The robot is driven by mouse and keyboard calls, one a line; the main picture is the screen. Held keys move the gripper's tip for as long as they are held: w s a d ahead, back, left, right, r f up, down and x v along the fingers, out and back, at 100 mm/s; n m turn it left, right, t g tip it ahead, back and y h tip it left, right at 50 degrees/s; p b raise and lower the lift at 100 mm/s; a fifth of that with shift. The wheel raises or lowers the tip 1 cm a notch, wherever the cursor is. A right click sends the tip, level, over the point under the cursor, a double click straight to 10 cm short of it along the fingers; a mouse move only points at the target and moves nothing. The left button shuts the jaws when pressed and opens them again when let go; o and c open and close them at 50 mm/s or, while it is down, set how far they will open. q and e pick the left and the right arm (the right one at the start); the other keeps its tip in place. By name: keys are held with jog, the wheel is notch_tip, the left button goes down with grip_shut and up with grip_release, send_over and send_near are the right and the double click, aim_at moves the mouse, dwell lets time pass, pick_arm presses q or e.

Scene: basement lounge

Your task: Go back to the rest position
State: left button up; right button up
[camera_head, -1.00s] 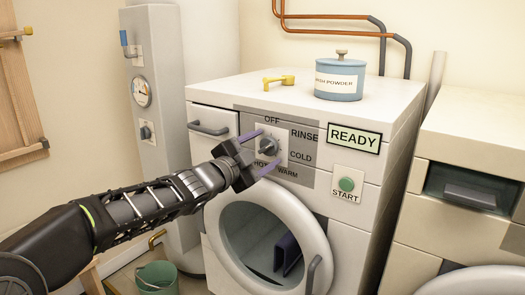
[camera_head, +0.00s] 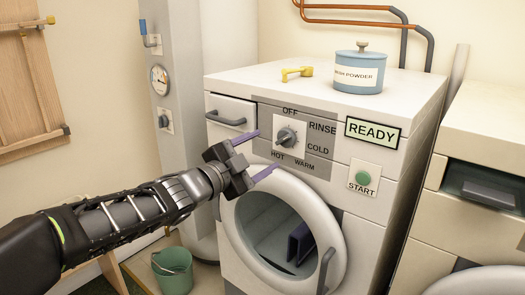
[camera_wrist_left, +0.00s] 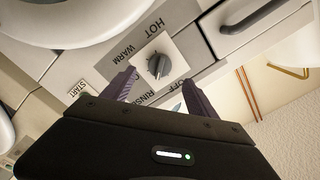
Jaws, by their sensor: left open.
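My left gripper (camera_head: 266,151) is open and empty, with its two purple fingers apart. It is in front of the washer's panel, a little left of the grey dial (camera_head: 286,137). In the left wrist view the gripper (camera_wrist_left: 158,80) points at the panel, and the dial (camera_wrist_left: 158,66) shows between the fingers, apart from them. The dial is ringed by the words OFF, RINSE, COLD, WARM and HOT. The left arm reaches in from the lower left. My right gripper is out of view.
The white washer (camera_head: 230,84) has a READY display (camera_head: 372,133), a green START button (camera_head: 363,178) and a round door (camera_head: 335,225). A blue washing powder tin (camera_head: 358,72) and yellow tap-like piece (camera_head: 297,73) stand on top. A green bucket (camera_head: 173,272) is on the floor.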

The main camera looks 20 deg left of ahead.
pick_arm(q)
jog(key=s+d+f+n+g+y, duration=0.3)
jog(key=f+n, duration=0.4)
jog(key=f, duration=1.2)
jog(key=s+d+f+n+g, duration=0.2)
jog(key=s+f+n+g, duration=0.3)
jog(key=f, duration=1.4)
jog(key=s+d+f+n+g, duration=0.2)
jog(key=s+d+f+g, duration=0.2)
jog(key=s+f, duration=0.8)
jog(key=s+d+f+n+g, duration=0.2)
jog(key=s+d+f+g, duration=0.2)
jog(key=s+f, duration=0.75)
notch_tip(320, 180, up, 22)
jog(key=s+p, duration=0.2)
jog(key=p, duration=1.8)
jog(key=shift+s+d+f+p, duration=0.15)
jog(key=shift+s+f+p, duration=0.1)
jog(key=shift+p, duration=0.1)
